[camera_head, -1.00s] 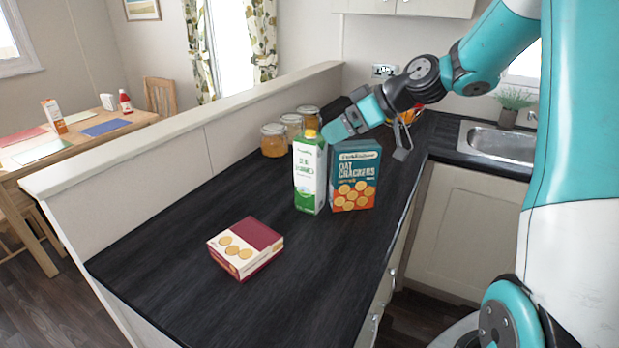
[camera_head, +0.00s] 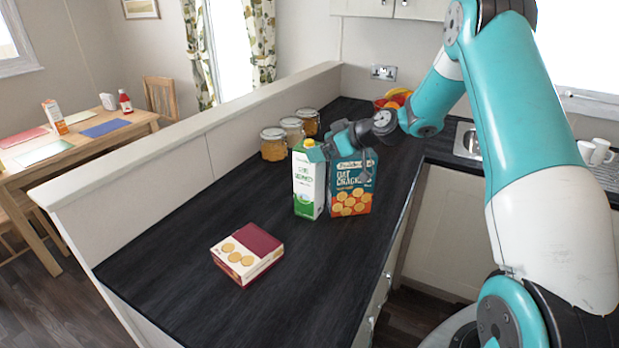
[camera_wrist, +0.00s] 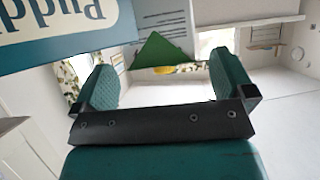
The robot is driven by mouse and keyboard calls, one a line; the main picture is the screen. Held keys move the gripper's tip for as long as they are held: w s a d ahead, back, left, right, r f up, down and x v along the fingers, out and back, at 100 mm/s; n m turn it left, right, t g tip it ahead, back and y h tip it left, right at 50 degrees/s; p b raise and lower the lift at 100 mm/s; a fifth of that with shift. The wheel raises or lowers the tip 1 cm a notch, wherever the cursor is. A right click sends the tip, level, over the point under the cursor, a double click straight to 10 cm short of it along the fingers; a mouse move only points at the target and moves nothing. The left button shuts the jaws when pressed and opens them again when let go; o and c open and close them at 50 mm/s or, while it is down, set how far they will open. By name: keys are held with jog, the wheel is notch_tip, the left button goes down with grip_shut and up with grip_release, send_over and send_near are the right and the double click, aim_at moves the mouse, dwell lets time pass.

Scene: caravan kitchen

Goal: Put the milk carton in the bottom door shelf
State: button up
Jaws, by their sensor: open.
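The milk carton (camera_head: 308,184), white and green with a yellow cap, stands upright on the dark counter, just left of the oat crackers box (camera_head: 351,188). My gripper (camera_head: 328,150) is at the upper right of the carton, in front of the top of the crackers box. In the wrist view my gripper (camera_wrist: 165,72) is open, with the carton's green and white top (camera_wrist: 163,48) between and beyond the finger tips. I cannot tell whether a finger touches it. The crackers box (camera_wrist: 60,25) fills the upper left there. The bottom door shelf is not in view.
A red and cream biscuit box (camera_head: 247,253) lies nearer on the counter, with bare counter around it. Several jars (camera_head: 274,144) stand behind the carton by the low wall (camera_head: 190,135). A fruit bowl (camera_head: 392,101) and white mugs (camera_head: 598,151) are farther back.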

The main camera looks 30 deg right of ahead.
jog(key=p+x, duration=0.3)
jog(key=x, duration=0.2)
jog(key=c, duration=1.6)
jog(key=shift+r, duration=0.1)
grip_shut()
jog(key=shift+r, duration=0.15)
